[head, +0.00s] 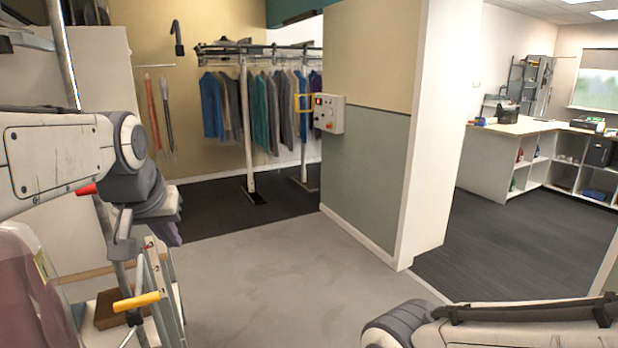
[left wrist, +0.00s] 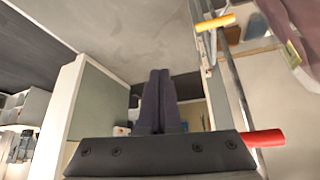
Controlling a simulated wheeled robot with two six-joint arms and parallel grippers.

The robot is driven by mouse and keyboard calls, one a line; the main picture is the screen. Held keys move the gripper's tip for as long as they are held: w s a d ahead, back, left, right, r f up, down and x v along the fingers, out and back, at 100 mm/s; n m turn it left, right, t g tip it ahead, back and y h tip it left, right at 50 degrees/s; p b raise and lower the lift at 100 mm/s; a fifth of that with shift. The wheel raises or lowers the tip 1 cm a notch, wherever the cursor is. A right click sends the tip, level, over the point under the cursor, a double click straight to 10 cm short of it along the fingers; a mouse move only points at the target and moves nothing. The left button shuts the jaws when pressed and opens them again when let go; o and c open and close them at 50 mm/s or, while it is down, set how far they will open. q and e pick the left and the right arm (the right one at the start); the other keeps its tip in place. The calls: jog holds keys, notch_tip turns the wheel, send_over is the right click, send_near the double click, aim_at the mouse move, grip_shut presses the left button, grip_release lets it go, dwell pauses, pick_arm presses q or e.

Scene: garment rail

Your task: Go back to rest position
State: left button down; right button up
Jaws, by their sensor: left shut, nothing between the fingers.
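My left arm comes in from the left in the head view. Its gripper (head: 172,238) points down, with its dark fingers partly hidden behind the wrist. In the left wrist view the two dark fingers (left wrist: 159,74) lie together, shut with nothing between them. My right arm shows only as a pale link at the lower right of the head view, and its gripper is out of sight.
A metal frame with a yellow handle (head: 136,301) stands close below my left gripper. The garment rail (head: 248,130) with hanging clothes is farther back. A control box (head: 328,113) is on the partition wall (head: 365,165). The grey floor (head: 270,270) ahead is clear.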

pick_arm(q)
jog(key=s+d+f+m+g+h, duration=0.1)
jog(key=s+d+f+m, duration=0.1)
jog(key=d+f, duration=0.3)
jog(key=s+d+f+m+g+h, duration=0.1)
jog(key=s+d+f+m, duration=0.1)
jog(key=d, duration=0.5)
jog(key=s+d+f+m+g, duration=0.2)
jog(key=s+d+f, duration=0.3)
jog(key=s, duration=0.3)
jog(key=s+d+f+m+g, duration=0.2)
jog(key=s+d+f+m, duration=0.2)
jog(key=s, duration=0.5)
notch_tip(320, 180, down, 2)
jog(key=shift+s+d+f, duration=0.1)
jog(key=shift+s+d, duration=0.2)
jog(key=shift+d, duration=0.1)
